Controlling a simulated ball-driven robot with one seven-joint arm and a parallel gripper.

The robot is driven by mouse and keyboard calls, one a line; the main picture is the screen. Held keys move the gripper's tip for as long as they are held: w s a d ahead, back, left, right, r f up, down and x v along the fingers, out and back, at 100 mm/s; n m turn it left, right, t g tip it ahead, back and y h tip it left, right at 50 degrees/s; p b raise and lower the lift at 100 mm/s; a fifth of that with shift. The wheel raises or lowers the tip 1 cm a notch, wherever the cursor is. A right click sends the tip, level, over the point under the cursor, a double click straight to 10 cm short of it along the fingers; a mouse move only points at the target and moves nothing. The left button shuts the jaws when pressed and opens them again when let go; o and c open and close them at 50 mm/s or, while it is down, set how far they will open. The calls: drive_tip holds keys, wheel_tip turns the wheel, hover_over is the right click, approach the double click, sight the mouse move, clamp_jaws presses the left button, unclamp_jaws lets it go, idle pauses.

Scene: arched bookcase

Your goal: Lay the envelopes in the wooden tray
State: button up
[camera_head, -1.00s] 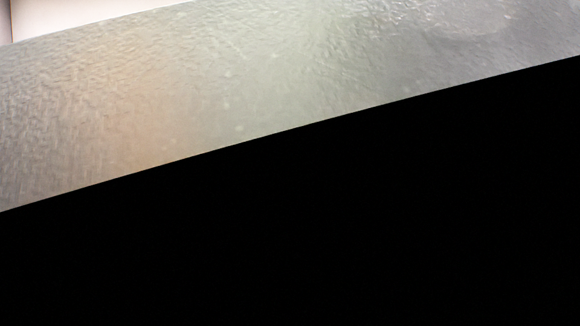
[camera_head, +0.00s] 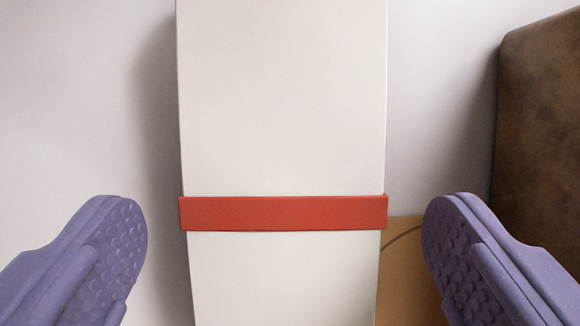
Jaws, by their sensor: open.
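A white bundle with a red band (camera_head: 283,213) around it, which looks like the envelopes (camera_head: 282,100), runs from top to bottom through the middle of the view. Its top and bottom ends are cut off by the picture. My gripper (camera_head: 285,225) is open, with one purple finger to the left of the bundle and one to the right. Both fingers are apart from it, about level with the band or lower. I cannot make out the wooden tray for certain.
A mottled brown object (camera_head: 545,120) stands at the right edge, close to the right finger. A flat tan piece with a dark curved line (camera_head: 402,285) shows between the bundle and the right finger. The pale surface (camera_head: 70,100) at the left is clear.

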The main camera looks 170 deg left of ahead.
drive_tip(key=shift+x, duration=0.85)
drive_tip(key=shift+r, duration=0.15)
drive_tip(key=c, duration=1.2)
drive_tip(key=shift+o, duration=0.2)
drive_tip(key=shift+r, duration=0.1)
